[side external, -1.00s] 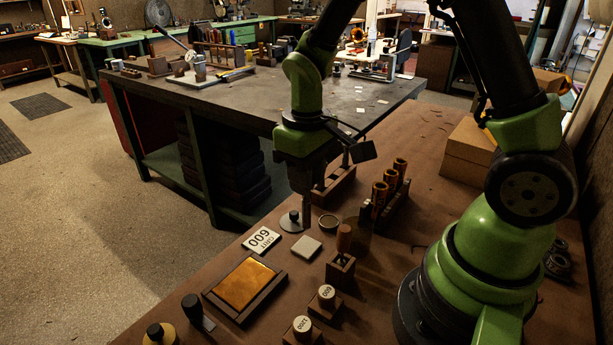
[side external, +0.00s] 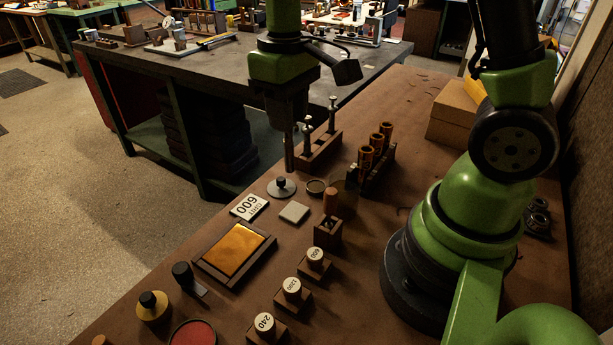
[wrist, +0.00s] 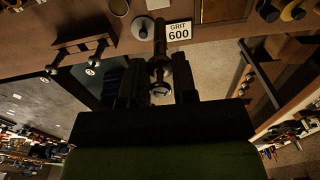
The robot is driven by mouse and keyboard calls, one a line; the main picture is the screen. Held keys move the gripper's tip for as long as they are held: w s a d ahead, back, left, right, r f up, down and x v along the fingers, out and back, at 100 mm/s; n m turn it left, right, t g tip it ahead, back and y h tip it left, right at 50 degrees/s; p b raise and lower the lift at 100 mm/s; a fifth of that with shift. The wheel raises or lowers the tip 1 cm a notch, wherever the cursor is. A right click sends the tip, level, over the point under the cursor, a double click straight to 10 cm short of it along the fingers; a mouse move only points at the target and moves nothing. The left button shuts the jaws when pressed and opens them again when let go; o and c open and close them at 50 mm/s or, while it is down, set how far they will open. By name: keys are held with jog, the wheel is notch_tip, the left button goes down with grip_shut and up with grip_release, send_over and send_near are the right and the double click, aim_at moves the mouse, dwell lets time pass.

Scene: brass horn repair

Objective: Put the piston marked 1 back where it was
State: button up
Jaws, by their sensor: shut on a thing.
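My gripper (side external: 288,122) is shut on a dark metal piston (side external: 289,153), which hangs upright with its lower end above the bench near a round grey disc. A wooden piston rack (side external: 322,150) stands just right of the gripper. Two pistons stand in it, a nearer one (side external: 307,137) and a farther one (side external: 332,115). The rack also shows at left in the wrist view (wrist: 82,44). Its near end is partly behind the gripper.
The grey disc with a black knob (side external: 281,188) and a GRIT 600 card (side external: 249,206) lie in front. A rack of copper-coloured tubes (side external: 380,170) stands right. A wooden block with a cork-topped tool (side external: 329,228) is nearer. The bench's left edge is close to the gripper.

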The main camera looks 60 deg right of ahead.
jog(key=r, duration=0.5)
jog(key=shift+w+d, duration=0.2)
jog(key=w+d+m, duration=0.3)
jog(key=d+m, duration=0.3)
jog(key=d, duration=0.4)
jog(key=w+d+m, duration=0.2)
jog(key=d+m, duration=0.4)
jog(key=d, duration=0.3)
notch_tip(320, 180, down, 15)
jog(key=shift+w+d+m, duration=0.15)
jog(key=shift+d+m, duration=0.05)
jog(key=shift+m, duration=0.1)
jog(key=shift+f, duration=0.15)
jog(key=o, duration=1)
jog(key=shift+c, duration=0.2)
